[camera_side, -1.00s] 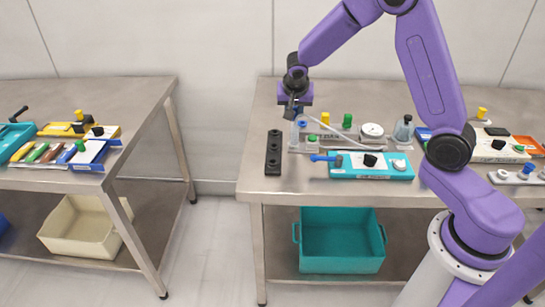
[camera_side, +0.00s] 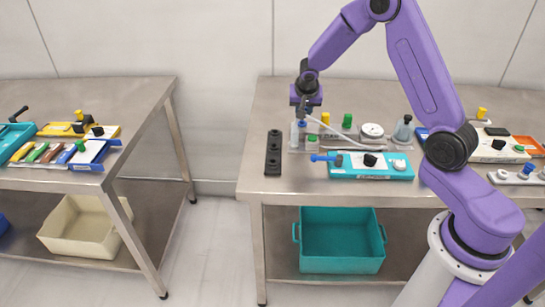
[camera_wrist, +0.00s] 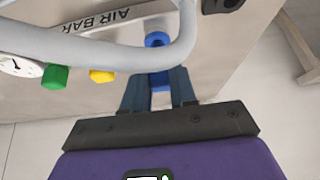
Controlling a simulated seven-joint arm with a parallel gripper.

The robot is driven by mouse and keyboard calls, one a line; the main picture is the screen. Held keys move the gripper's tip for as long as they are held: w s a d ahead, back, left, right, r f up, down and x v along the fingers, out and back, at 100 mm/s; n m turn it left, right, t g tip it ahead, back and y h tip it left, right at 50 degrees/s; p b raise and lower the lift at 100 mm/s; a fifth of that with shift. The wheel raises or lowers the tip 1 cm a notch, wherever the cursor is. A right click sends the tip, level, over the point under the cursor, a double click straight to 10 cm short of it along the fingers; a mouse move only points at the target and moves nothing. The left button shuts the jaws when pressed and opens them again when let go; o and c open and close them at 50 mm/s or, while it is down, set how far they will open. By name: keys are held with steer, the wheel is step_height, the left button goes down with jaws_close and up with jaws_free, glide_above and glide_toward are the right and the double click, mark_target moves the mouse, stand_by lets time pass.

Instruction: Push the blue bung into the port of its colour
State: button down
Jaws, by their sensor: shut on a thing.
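My gripper (camera_side: 302,112) is at the left end of the air bar (camera_wrist: 112,18), pointing down. In the wrist view its two dark fingers (camera_wrist: 160,92) are shut on the blue bung (camera_wrist: 160,79), which shows as a small blue patch between them. A blue ring (camera_wrist: 157,40), which looks like the blue port, lies just beyond the fingertips, partly covered by a grey hose. In the side view blue (camera_side: 302,124) shows right under the fingers. I cannot tell whether bung and port touch.
Green (camera_wrist: 55,76) and yellow (camera_wrist: 102,75) bungs stand along the bar, with a gauge (camera_side: 372,130) to their right. A black block (camera_side: 274,153) stands to the left and a teal device (camera_side: 372,171) in front. The grey hose (camera_wrist: 95,52) crosses close to the fingers.

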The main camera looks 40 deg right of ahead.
steer(key=c, duration=1.5)
jaws_free()
jaws_close()
steer(key=shift+f, duration=1.2)
steer(key=o, duration=0.7)
jaws_free()
steer(key=v, duration=0.6)
